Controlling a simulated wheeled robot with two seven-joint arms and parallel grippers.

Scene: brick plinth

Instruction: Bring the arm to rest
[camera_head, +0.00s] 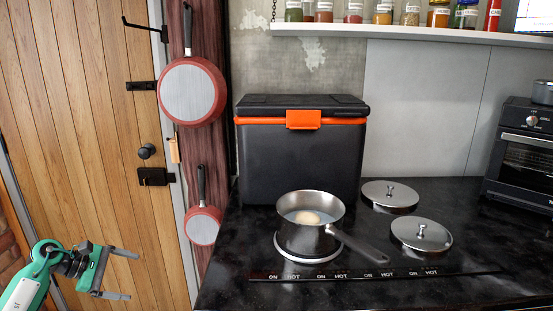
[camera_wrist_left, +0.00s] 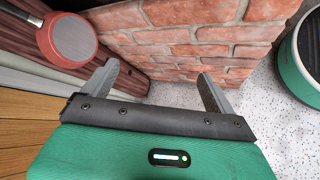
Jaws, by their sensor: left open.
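My left gripper (camera_head: 128,273) is at the lower left in the head view, in front of the wooden door and to the left of the counter. Its two fingers are apart with nothing between them. In the left wrist view the open gripper (camera_wrist_left: 158,88) faces a red brick wall (camera_wrist_left: 190,35), with empty space between the fingers. My right gripper does not show in either view.
A saucepan (camera_head: 299,237) with a pale round thing in liquid stands on the black counter (camera_head: 240,230). Two lids (camera_head: 421,236) lie to its right. A dark cooler box (camera_head: 290,165) stands behind. Red pans (camera_head: 192,92) hang by the door (camera_head: 90,120).

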